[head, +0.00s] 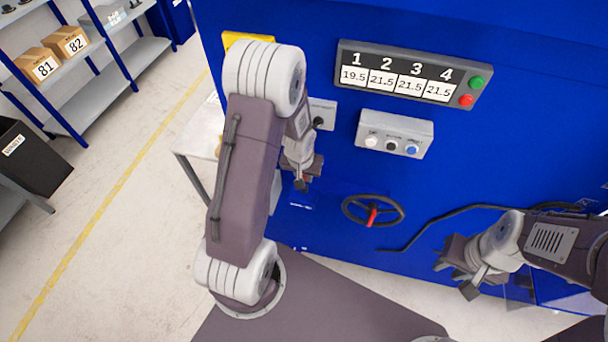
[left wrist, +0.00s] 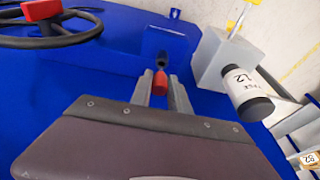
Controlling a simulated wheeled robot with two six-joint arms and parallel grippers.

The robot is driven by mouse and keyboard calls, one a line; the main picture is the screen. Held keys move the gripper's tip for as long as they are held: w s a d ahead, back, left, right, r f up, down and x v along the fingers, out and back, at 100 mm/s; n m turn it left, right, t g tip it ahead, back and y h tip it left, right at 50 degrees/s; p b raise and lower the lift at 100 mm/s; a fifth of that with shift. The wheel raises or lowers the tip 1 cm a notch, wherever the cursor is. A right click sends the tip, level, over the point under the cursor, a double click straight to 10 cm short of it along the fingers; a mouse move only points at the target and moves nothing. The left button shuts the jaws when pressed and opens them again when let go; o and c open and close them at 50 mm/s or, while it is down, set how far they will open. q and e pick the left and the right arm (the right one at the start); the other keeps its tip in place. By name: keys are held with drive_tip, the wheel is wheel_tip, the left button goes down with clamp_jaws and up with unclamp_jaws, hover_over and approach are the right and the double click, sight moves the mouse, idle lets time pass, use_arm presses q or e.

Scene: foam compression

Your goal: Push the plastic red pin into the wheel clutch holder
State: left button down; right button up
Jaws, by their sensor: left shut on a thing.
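In the left wrist view, my left gripper (left wrist: 162,92) is shut on a small red plastic piece (left wrist: 160,82), which looks like the pin. A small dark part (left wrist: 162,60) shows just beyond it; I cannot tell whether they touch. In the head view, my left gripper (head: 303,183) is close to the blue machine front, left of the black handwheel (head: 347,205). A red part (head: 372,217) sits at the wheel's middle; the wheel also shows in the left wrist view (left wrist: 88,36). My right gripper (head: 456,278) is open and empty, right of the wheel.
A panel numbered 1 to 4 (head: 412,74) and a grey button box (head: 394,134) are on the blue machine (head: 520,110). A black bar (head: 430,222) runs right of the wheel.

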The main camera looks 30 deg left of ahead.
use_arm(q)
drive_tip(key=shift+w, duration=0.1)
idle(0.3)
drive_tip(key=shift+f, duration=0.1)
drive_tip(key=shift+f+b, duration=0.1)
drive_tip(key=shift+b, duration=0.2)
drive_tip(key=shift+f+b, duration=1.55)
drive_tip(key=shift+b, duration=0.05)
idle(0.6)
drive_tip(key=c, duration=1.2)
unclamp_jaws()
drive_tip(key=shift+o, duration=0.2)
